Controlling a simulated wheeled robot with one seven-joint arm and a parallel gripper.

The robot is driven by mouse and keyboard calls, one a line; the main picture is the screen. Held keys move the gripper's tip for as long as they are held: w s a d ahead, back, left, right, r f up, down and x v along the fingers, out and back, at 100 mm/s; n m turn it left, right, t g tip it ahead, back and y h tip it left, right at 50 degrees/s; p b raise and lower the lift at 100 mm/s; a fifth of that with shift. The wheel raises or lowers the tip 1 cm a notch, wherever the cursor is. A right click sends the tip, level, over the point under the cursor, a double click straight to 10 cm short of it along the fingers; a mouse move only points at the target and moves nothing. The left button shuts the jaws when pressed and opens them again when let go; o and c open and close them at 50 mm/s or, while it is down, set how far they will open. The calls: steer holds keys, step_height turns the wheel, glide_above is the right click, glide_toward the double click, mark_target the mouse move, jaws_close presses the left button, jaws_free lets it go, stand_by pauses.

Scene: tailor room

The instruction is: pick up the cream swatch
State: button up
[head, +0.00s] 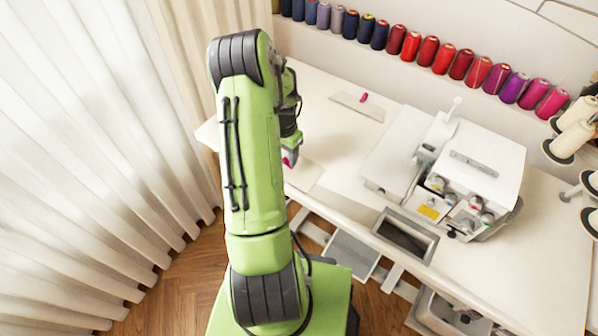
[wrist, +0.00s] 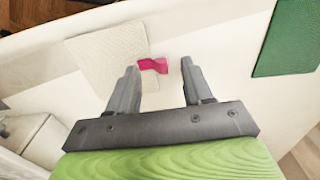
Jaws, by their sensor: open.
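The cream swatch is a flat, textured pale square lying on the white table; it shows in the wrist view (wrist: 104,58), left of and beyond the fingers. A magenta tab (wrist: 153,65) sits at its right edge, between and just beyond my fingertips in that view. My gripper (wrist: 160,75) is open and empty, pointing down over the table. In the head view my arm hides most of the gripper; a bit of magenta (head: 290,157) and part of a pale swatch (head: 301,175) show beside it. The height of the fingers above the tab is hard to tell.
A second pale flat piece (head: 357,107) with a pink tab lies farther back. A white sewing machine (head: 470,165) stands to the right. A green mat (wrist: 287,38) lies right in the wrist view. Thread spools (head: 430,52) line the wall; a curtain (head: 90,150) hangs left.

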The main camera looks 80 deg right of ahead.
steer(key=shift+f, duration=0.55)
jaws_close()
steer(key=shift+r, duration=0.15)
